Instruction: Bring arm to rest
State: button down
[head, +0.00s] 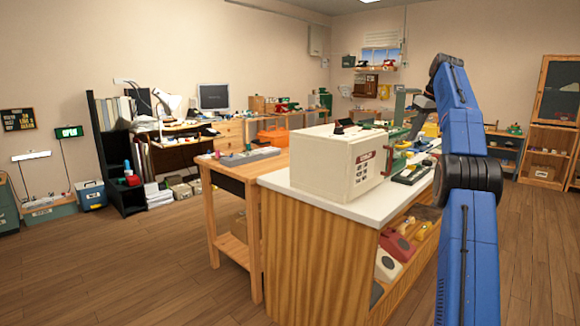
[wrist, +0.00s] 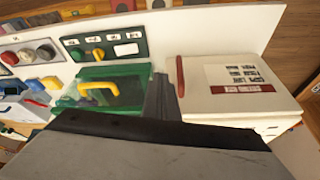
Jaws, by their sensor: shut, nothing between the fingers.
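My blue arm (head: 466,180) rises at the right of the head view and bends at its upper joint toward the counter. My gripper (wrist: 165,95) shows in the wrist view as dark fingers close together, with nothing between them. It points toward the counter, between a green case with a yellow handle (wrist: 112,90) and a cream box (wrist: 235,85). I cannot tell its exact height above them. In the head view the fingertips are hard to make out among the things on the counter.
The cream box (head: 340,163) stands on the near end of the white-topped counter (head: 350,208). Phones (head: 397,246) sit on the shelf below. A wooden side table (head: 232,174) adjoins the counter. A dark shelf (head: 113,150) stands at left. The wooden floor (head: 130,265) at front left is clear.

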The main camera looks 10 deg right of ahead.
jog(key=s+a+r, duration=0.3)
jog(key=a, duration=0.6)
jog(key=s+a+f+m+h, duration=0.1)
jog(key=s+a+f+m, duration=0.25)
jog(key=s+a, duration=1.55)
jog(key=s+a+f, duration=0.4)
jog(key=s+f, duration=0.5)
jog(key=s, duration=0.1)
jog(key=s+a+f, duration=0.3)
jog(key=s+f, duration=0.7)
jog(key=s, duration=0.1)
jog(key=s+a+f, duration=0.4)
jog(key=s+f, duration=0.6)
jog(key=shift+s+a+t+h, duration=0.3)
jog(key=shift+a+t, duration=0.05)
jog(key=shift+t, duration=0.05)
jog(key=shift+r+m, duration=0.1)
jog(key=shift+m, duration=0.15)
